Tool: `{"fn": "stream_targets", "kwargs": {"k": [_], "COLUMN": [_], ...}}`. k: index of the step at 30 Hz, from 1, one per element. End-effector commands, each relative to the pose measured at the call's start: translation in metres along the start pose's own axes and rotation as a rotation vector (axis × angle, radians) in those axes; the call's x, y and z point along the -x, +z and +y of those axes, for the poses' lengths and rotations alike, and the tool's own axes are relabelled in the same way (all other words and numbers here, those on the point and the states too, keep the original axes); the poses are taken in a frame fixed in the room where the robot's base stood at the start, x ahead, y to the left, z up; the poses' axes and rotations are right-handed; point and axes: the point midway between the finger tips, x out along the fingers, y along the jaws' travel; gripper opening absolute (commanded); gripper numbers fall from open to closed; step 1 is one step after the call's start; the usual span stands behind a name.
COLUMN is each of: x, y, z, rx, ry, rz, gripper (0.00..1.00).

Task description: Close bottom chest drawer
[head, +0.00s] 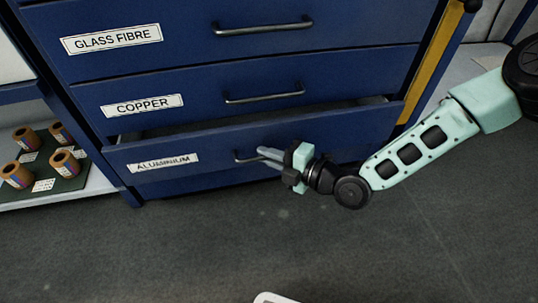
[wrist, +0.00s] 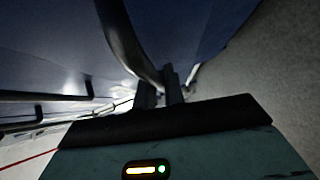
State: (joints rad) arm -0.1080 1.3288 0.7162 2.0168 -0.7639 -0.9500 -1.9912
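The bottom drawer (head: 215,151) of the blue chest, labelled ALUMINIUM, stands partly open, with a dark gap showing above its front. My gripper (head: 262,153) is at the middle of this drawer's front, over its handle (head: 241,158); only the handle's left end shows clearly in the head view. In the wrist view the dark curved handle (wrist: 122,40) runs down to my gripper's fingertips (wrist: 160,80). The two fingers are close together with a narrow gap and look shut on the handle. The exact contact is dark and partly hidden.
Above are the shut COPPER drawer (head: 210,95) and GLASS FIBRE drawer (head: 190,40). A shelf at left holds several copper-coloured rolls (head: 65,162) on a dark green mat. The grey floor (head: 230,235) before the chest is mostly clear. A white object (head: 278,298) shows at the bottom edge.

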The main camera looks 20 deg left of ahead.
Motion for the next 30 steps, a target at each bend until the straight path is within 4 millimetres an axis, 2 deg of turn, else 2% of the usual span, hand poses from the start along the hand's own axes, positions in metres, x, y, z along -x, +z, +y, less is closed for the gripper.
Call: {"fn": "stream_targets", "kwargs": {"k": [3, 10, 20, 21, 22, 30], "x": [-0.004, -0.027, -0.03, -0.03, -0.03, -0.03], "y": [0.004, 0.027, 0.033, 0.033, 0.033, 0.032], "z": [0.0, 0.006, 0.009, 0.009, 0.009, 0.012], "rx": [0.001, 0.003, 0.0, 0.0, 0.001, 0.002], "ry": [0.0, -0.001, 0.001, 0.001, 0.001, 0.007], "rz": [0.0, -0.001, -0.006, -0.006, -0.006, -0.004], "gripper": [0.0, 0.0, 0.0, 0.22, 0.3, 0.33]}}
